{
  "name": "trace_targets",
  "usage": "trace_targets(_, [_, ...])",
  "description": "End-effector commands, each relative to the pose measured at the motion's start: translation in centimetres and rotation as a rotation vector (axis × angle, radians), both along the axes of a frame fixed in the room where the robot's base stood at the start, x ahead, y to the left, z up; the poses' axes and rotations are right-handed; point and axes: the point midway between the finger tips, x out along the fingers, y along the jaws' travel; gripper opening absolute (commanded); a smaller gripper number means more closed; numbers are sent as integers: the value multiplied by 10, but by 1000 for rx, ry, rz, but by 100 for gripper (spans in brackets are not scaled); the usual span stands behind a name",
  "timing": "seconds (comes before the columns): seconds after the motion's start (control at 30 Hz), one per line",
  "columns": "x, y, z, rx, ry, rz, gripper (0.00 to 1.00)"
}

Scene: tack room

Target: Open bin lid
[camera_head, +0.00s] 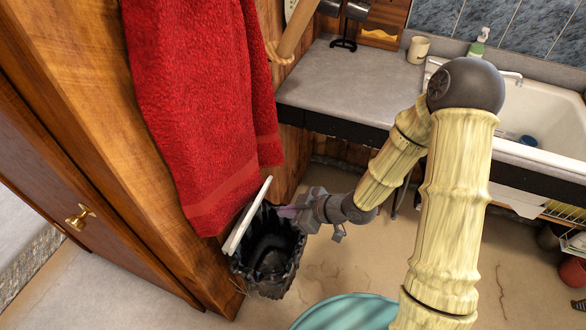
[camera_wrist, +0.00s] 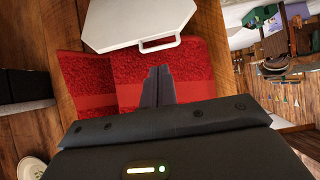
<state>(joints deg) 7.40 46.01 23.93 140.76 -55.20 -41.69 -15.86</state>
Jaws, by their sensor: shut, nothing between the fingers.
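The bin (camera_head: 268,262) stands on the floor against the wooden cabinet, with a dark liner and its mouth uncovered. Its white lid (camera_head: 246,217) is tilted up steeply on the cabinet side, seen nearly edge-on in the head view. In the wrist view the lid (camera_wrist: 137,20) is a pale panel with a handle loop along its near edge. My gripper (camera_head: 284,212) is above the bin's mouth, to the right of the lid. Its fingers (camera_wrist: 158,72) are together and empty, pointing toward the lid and apart from the handle loop in the wrist view.
A red towel (camera_head: 200,100) hangs on the cabinet (camera_head: 95,150) just above the lid. A grey counter (camera_head: 350,82) with a sink (camera_head: 545,115) lies behind my arm. A teal round object (camera_head: 345,312) is on the floor at the front. Floor between is clear.

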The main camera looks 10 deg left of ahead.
Motion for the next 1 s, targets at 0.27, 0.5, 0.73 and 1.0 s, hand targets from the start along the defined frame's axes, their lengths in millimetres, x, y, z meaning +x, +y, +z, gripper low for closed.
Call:
trace_targets(0.27, [3, -6, 0, -32, 3, -21, 0])
trace_targets(0.5, [27, -71, 7, -287, 55, -252, 0])
trace_targets(0.73, [28, -156, 43, -505, 183, -628, 0])
trace_targets(1.0, [-18, -220, 98, -546, 425, -1073, 0])
